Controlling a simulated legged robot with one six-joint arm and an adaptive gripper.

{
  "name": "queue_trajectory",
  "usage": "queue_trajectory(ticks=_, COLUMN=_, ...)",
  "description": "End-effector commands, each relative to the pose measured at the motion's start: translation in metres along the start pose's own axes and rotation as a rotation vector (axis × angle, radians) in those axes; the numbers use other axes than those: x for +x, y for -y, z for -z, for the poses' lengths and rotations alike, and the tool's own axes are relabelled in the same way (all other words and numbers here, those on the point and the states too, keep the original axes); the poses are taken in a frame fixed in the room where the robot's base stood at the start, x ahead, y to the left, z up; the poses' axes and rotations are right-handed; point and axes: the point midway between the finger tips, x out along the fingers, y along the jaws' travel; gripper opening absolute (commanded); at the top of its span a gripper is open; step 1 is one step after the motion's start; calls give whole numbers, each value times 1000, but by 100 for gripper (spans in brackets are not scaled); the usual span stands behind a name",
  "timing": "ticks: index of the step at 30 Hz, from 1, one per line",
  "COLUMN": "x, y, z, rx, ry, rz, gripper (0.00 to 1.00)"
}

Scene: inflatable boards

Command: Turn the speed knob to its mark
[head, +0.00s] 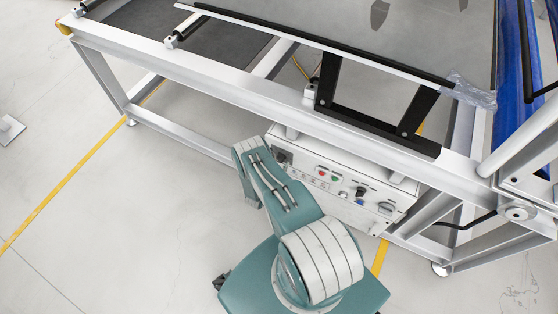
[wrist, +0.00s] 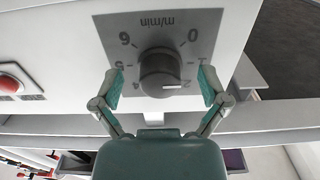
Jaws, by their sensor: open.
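The speed knob (wrist: 157,68) is a dark round knob on a grey dial plate (wrist: 205,22) marked m/min with upside-down numerals from 0 to 6. Its white pointer line lies at the lower right, towards the 2. No separate target mark is clear to me. My gripper (wrist: 160,83) is open, one teal-padded finger on each side of the knob, with visible gaps. The fingertips overlap the plate's side edges in the picture. In the head view my arm ends at the left part of the white control box (head: 312,157), and my gripper is hidden there.
A red button (wrist: 12,85) sits left of the dial in the wrist view. In the head view, the box carries red and green buttons (head: 327,173) and further controls. A metal frame rail (head: 270,80) runs above the box. Open floor (head: 130,220) lies to the left.

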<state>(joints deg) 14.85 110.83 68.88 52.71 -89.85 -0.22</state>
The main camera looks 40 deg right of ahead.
Motion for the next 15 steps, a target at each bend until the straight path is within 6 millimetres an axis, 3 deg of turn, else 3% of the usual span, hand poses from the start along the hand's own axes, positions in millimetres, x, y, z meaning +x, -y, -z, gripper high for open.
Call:
queue_trajectory(ticks=7, x=1, y=0, z=0, rx=0, ry=0, rz=1, gripper=94)
queue_trajectory(ticks=8, x=1, y=0, z=0, rx=0, ry=0, rz=1, gripper=90)
queue_trajectory(ticks=13, x=1, y=0, z=0, rx=0, ry=0, rz=1, gripper=14)
queue_trajectory(ticks=15, x=1, y=0, z=0, rx=0, ry=0, rz=1, gripper=10)
